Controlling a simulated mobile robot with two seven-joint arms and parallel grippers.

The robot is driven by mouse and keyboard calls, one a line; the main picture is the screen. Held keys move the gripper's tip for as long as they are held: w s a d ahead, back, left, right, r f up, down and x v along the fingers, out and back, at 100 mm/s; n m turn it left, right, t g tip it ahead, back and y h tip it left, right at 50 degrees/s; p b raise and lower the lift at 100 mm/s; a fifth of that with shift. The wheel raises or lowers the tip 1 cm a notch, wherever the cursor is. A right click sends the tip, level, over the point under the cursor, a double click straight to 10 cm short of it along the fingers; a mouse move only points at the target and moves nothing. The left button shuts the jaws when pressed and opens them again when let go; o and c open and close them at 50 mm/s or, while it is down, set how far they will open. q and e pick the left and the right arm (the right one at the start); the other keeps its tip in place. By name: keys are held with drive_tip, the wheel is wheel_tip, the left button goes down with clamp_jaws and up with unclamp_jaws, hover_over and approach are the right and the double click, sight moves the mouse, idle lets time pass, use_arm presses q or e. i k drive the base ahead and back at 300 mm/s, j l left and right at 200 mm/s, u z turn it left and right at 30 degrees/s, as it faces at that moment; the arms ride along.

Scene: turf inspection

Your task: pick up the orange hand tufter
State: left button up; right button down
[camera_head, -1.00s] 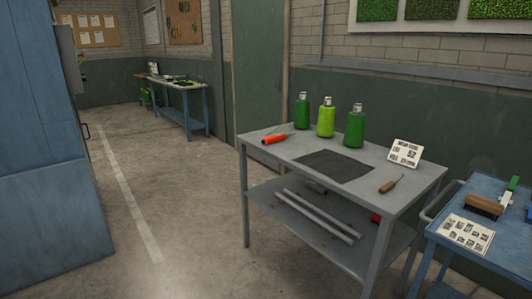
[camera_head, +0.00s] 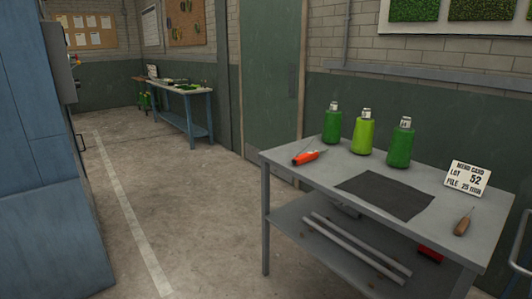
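The orange hand tufter (camera_head: 306,157) lies at the far left part of the grey work table (camera_head: 313,174), its thin metal end pointing up and right. It is in front of the green bottles and apart from them. Nothing covers it. Neither of my grippers shows in the head view.
Three green bottles (camera_head: 364,135) stand along the table's back edge. A dark mat (camera_head: 385,195), a white card (camera_head: 467,178) and a wooden-handled tool (camera_head: 463,222) are on the top. A blue cabinet (camera_head: 40,170) stands at left. The floor (camera_head: 190,220) between is clear.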

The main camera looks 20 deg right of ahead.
sight(303, 158)
drive_tip(key=i+j+u, duration=0.15)
drive_tip(key=i, duration=1.1)
drive_tip(key=i+z, duration=0.35)
drive_tip(key=i+j+z, duration=0.1)
drive_tip(key=z, duration=0.2)
drive_tip(key=i+j+z, duration=0.2)
drive_tip(key=z, duration=0.15)
drive_tip(key=i+j+z, duration=0.15)
drive_tip(key=z, duration=0.2)
drive_tip(key=i+j+z, duration=0.1)
drive_tip(key=z, duration=0.2)
drive_tip(key=i+j+z, duration=0.1)
drive_tip(key=j+z, duration=0.25)
